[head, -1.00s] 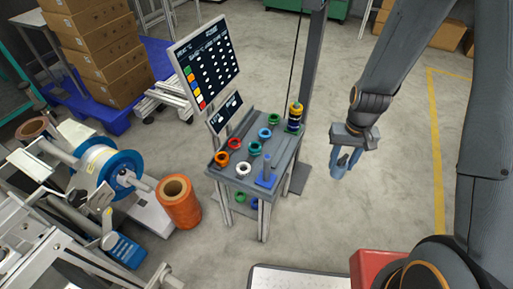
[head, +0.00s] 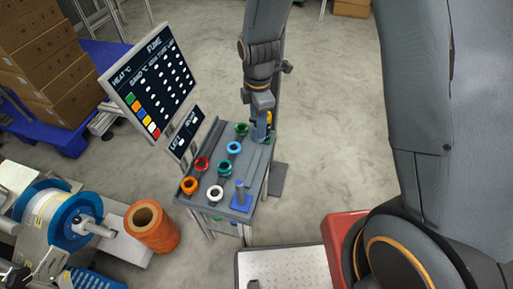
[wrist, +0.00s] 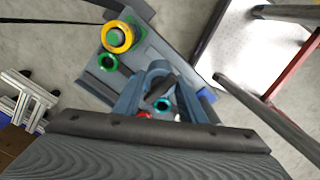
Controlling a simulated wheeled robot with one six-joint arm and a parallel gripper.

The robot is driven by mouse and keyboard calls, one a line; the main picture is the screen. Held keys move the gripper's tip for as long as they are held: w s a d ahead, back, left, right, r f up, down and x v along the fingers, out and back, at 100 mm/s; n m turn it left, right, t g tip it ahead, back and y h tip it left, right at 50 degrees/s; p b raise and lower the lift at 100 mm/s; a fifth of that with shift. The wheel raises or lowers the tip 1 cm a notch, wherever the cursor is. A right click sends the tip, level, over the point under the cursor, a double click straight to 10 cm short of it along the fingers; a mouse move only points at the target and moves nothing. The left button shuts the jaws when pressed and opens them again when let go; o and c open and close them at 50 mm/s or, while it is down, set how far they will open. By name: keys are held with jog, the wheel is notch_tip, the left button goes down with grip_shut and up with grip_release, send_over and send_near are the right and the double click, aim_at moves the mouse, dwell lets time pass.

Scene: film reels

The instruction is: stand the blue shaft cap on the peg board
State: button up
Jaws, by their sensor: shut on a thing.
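My gripper (head: 259,134) is above the far right part of the grey work table (head: 210,178), fingers pointing down. In the wrist view its two blue-grey fingers (wrist: 160,95) are closed around a blue-grey piece (wrist: 158,70), apparently the blue shaft cap, with only its rounded top edge clear. In the head view the fingers mostly hide the piece. A blue stand with an upright post (head: 240,195) is at the table's near right corner. I cannot tell which surface is the peg board. The gap between the held piece and the table is unclear.
White (head: 216,194), orange (head: 189,185), red (head: 202,164), blue (head: 234,148) and green rings (head: 241,129) sit on the table. A yellow-topped stack (wrist: 117,37) stands at the far corner, partly behind my gripper. A display board (head: 150,80) rises on the left.

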jog(key=shift+w+a+f, duration=0.1)
jog(key=shift+a+f, duration=0.05)
jog(key=shift+f, duration=4.8)
jog(key=shift+f, duration=0.15)
jog(key=o, duration=1.2)
